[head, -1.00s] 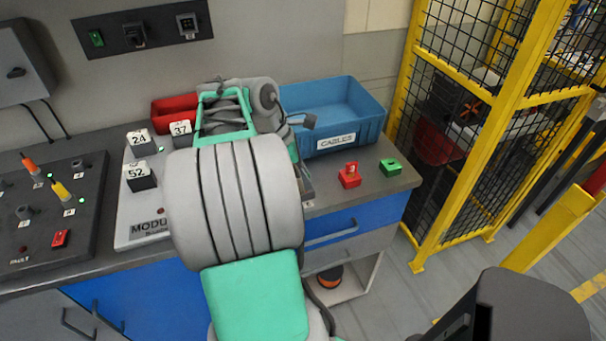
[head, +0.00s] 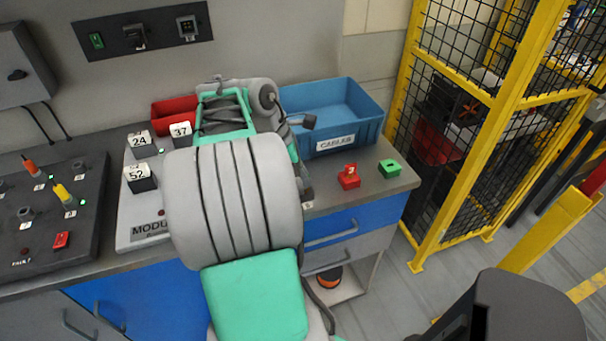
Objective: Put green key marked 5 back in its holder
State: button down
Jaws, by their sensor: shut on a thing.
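A low green block (head: 390,168) sits on the bench top near its right end. It looks like a holder with nothing standing in it, and no number on it is readable. A red holder (head: 348,182) stands to its left with a red key (head: 350,170) upright in it; the key's pale mark is too small to read surely. No green key marked 5 shows. My arm fills the middle of the view over the bench, and its links hide my gripper and anything in it.
A blue bin (head: 363,125) labelled CABLES stands behind the holders, and a red bin (head: 172,112) is behind my arm. A module with numbered blocks (head: 140,178) and a dark switch panel (head: 90,225) lie left. A yellow fence (head: 487,150) stands right. Bench around the green holder is clear.

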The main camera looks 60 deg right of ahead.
aim_at(308, 174)
jog(key=shift+r+p, duration=1.6)
jog(key=shift+p, duration=0.6)
notch_tip(308, 174, up, 4)
jog(key=p, duration=0.5)
jog(key=shift+f, duration=0.1)
jog(key=shift+w, duration=0.1)
